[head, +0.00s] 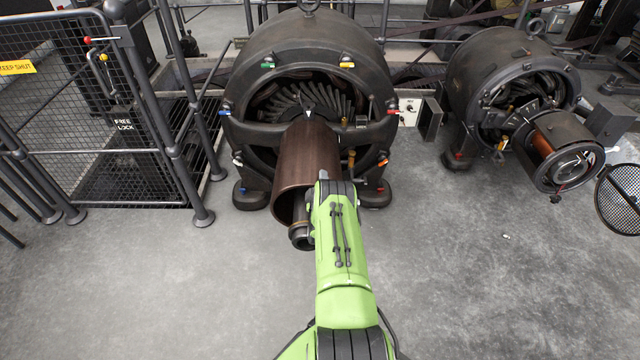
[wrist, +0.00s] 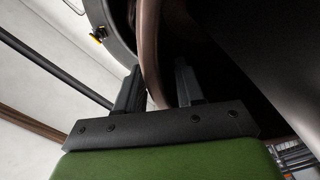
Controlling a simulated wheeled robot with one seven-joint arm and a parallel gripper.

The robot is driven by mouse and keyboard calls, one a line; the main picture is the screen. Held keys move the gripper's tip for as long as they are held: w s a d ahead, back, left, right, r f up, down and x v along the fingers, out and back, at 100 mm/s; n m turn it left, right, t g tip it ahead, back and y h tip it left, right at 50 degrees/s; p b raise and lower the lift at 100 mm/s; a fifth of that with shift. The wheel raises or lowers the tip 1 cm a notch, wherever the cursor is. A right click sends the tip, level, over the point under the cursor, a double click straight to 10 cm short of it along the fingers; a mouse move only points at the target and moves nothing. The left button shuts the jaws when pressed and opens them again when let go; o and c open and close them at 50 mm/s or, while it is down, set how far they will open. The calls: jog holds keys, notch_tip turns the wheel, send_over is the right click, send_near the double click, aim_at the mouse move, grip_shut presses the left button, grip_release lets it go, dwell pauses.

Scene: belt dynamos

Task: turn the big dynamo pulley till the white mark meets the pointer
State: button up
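The big dynamo (head: 250,75) stands at the back centre. Its brown pulley (head: 305,160) points toward me, with the shaft end below its near rim. A small white pointed shape (head: 308,112) shows at the top of the pulley's far end; I cannot tell whether it is the mark or the pointer. My green arm reaches the pulley's right side, and hides that side and my gripper in the head view. In the wrist view, my gripper (wrist: 157,75) has its two fingers apart on either side of the pulley's brown rim (wrist: 150,45). A dark gap shows beside the right finger.
A smaller dynamo (head: 500,75) with its own pulley stands at the right, beside a round mesh guard (head: 620,198). A mesh gate and railing (head: 80,110) stand at the left. The grey floor (head: 480,280) in front is clear.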

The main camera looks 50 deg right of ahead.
jog(key=shift+w+d, duration=0.45)
jog(key=shift+d, duration=0.15)
grip_shut()
jog(key=shift+s+a+r, duration=0.1)
